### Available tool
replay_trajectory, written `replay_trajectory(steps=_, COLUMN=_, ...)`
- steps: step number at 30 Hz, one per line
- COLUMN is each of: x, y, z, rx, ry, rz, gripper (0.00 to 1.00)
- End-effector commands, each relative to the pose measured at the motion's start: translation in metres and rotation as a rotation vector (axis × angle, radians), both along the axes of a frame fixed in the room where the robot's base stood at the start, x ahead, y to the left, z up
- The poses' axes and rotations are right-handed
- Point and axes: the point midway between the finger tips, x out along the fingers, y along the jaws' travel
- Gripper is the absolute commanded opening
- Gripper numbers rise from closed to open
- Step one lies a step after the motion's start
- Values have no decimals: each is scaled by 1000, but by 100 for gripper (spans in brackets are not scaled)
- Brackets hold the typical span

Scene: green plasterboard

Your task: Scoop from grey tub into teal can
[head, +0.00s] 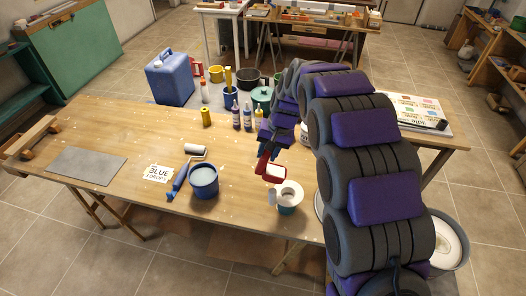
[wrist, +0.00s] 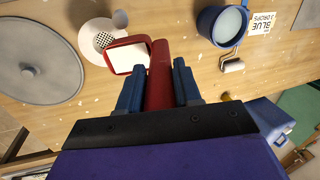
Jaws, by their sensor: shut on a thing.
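My gripper (wrist: 160,88) is shut on the red handle of a scoop (wrist: 161,75). The scoop's square red head (head: 264,168) has a flat white surface inside, apparently filled. The teal can (head: 286,210) stands near the table's front edge, with a white funnel-like piece (head: 291,190) on top. In the wrist view that piece (wrist: 90,33) shows a checkered mesh, and the scoop head is right beside it, partly overlapping its edge. The grey tub (head: 463,252) with white contents is at the lower right, partly hidden by my arm.
A blue pot (head: 204,183) with pale contents, a paint roller (head: 188,165) and a label card (head: 158,174) are left of the can. A grey disc with a knob (wrist: 38,70) lies on the can's other side. Bottles (head: 248,115) and a blue jerrycan (head: 170,80) stand farther back.

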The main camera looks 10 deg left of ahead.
Motion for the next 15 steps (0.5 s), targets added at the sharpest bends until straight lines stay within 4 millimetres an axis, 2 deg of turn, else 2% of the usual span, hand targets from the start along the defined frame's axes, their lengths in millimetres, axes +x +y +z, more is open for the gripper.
replay_trajectory(steps=1, x=0, y=-2, z=-10, rx=20, ry=2, rz=-2, gripper=2)
replay_trajectory(steps=15, x=1, y=-18, z=-45, rx=187, ry=13, rz=-2, gripper=2)
